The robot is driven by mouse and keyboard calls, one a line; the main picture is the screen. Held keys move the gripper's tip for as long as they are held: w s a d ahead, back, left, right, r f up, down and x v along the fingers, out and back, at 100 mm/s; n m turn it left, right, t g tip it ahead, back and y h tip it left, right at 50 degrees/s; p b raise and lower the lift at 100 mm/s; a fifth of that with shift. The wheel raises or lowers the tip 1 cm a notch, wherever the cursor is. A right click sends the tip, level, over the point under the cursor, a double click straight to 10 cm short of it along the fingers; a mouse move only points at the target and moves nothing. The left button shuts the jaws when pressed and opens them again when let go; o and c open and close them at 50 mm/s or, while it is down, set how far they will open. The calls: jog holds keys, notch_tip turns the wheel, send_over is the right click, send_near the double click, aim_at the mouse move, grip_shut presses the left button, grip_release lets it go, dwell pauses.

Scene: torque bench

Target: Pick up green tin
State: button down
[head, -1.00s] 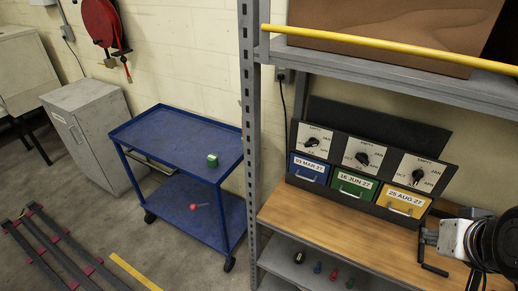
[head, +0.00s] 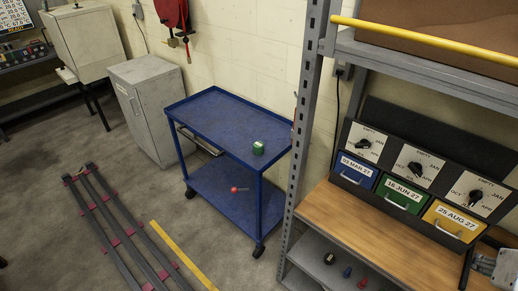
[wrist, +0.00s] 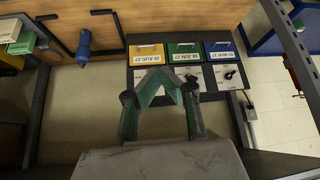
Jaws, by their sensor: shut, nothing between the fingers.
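The green tin (head: 258,148), small with a pale top, stands on the top shelf of the blue cart (head: 215,113), near its right front corner in the head view. My gripper (wrist: 158,80) shows in the wrist view with its two green-padded fingers meeting at the tips. It is shut and empty. It is over by the bench with the dial panel, well apart from the tin.
A grey rack post (head: 305,120) stands just right of the cart. The dial panel (head: 413,162) with blue, green and yellow drawers sits on the wooden bench (head: 350,215). A red item (head: 238,189) lies on the cart's lower shelf. A grey cabinet (head: 150,110) stands left.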

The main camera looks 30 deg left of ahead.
jog(key=c, duration=2.4)
grip_release()
jog(key=shift+c, duration=0.2)
jog(key=o, duration=1.5)
jog(key=shift+f, duration=0.1)
